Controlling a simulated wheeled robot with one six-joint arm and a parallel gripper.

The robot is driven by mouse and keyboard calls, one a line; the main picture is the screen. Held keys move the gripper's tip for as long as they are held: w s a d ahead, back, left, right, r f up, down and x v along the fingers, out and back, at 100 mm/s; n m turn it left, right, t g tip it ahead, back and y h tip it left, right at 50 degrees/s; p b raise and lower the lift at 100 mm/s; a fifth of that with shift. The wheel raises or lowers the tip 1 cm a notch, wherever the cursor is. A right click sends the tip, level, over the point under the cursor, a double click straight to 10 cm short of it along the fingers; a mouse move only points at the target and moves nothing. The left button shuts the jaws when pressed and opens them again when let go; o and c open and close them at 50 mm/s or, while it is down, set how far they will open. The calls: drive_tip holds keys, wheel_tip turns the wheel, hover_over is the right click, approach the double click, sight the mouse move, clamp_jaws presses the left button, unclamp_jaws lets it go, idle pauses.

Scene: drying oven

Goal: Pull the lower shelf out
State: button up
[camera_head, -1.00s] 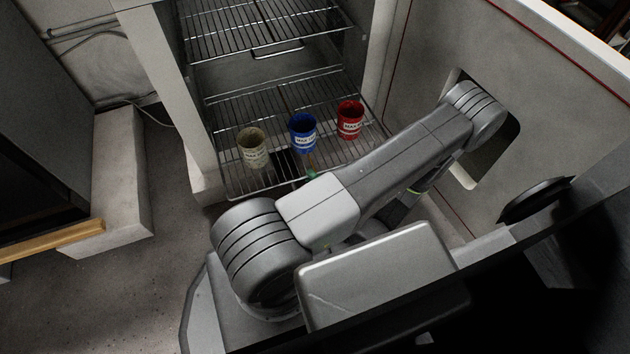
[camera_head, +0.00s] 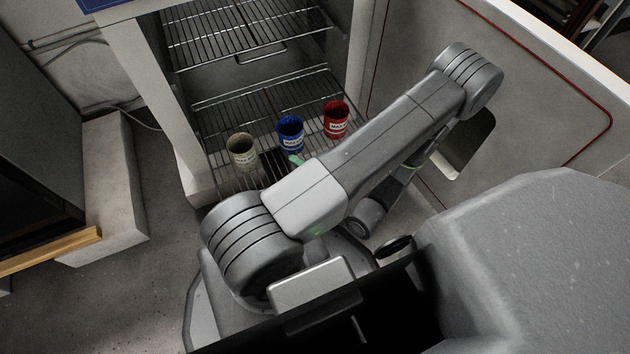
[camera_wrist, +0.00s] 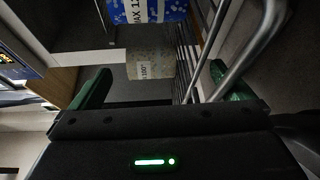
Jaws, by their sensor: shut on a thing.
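The lower shelf (camera_head: 262,106) is a wire rack inside the open oven. A beige cup (camera_head: 242,151), a blue cup (camera_head: 290,133) and a red cup (camera_head: 336,118) stand upright on it. My gripper (camera_wrist: 160,84) has green fingers and is shut on the lower shelf's front bars, which run beside the right finger in the wrist view (camera_wrist: 232,62). The beige cup (camera_wrist: 150,62) and blue cup (camera_wrist: 146,12) show beyond the fingers. In the head view my arm hides the shelf's front right part and most of the gripper; only a green tip shows.
The upper shelf (camera_head: 240,30) is a wire rack with a front handle, above the lower one. The open oven door (camera_head: 400,60) stands on the right, close to my arm. A concrete block (camera_head: 110,190) stands on the left; the floor (camera_head: 150,270) beside it is clear.

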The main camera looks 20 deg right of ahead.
drive_tip(key=shift+b+v, duration=0.35)
drive_tip(key=shift+v, duration=1.75)
drive_tip(key=shift+c, duration=0.4)
drive_tip(key=shift+s+d+f+b, duration=0.1)
drive_tip(key=shift+s+d+f, duration=0.15)
drive_tip(key=shift+s, duration=0.55)
drive_tip(key=shift+s+d+f+b, duration=0.15)
drive_tip(key=shift+s+d, duration=0.25)
drive_tip(key=shift+s, duration=0.4)
drive_tip(key=shift+s+d+f+b, duration=0.1)
drive_tip(key=shift+s+d+f, duration=0.2)
drive_tip(key=shift+s, duration=0.5)
drive_tip(key=c, duration=0.6)
drive_tip(key=shift+s+d, duration=0.25)
drive_tip(key=shift+s, duration=0.35)
drive_tip(key=c, duration=0.4)
drive_tip(key=shift+s+d+f+b, duration=0.1)
drive_tip(key=shift+s+d+f, duration=0.15)
drive_tip(key=shift+s, duration=0.5)
drive_tip(key=shift+s+d+f+b, duration=0.15)
drive_tip(key=shift+s+d, duration=0.2)
drive_tip(key=shift+s, duration=0.35)
drive_tip(key=shift+s+d+f+b, duration=0.1)
drive_tip(key=shift+s+d+f, duration=0.15)
drive_tip(key=shift+s, duration=0.5)
drive_tip(key=shift+c, duration=0.2)
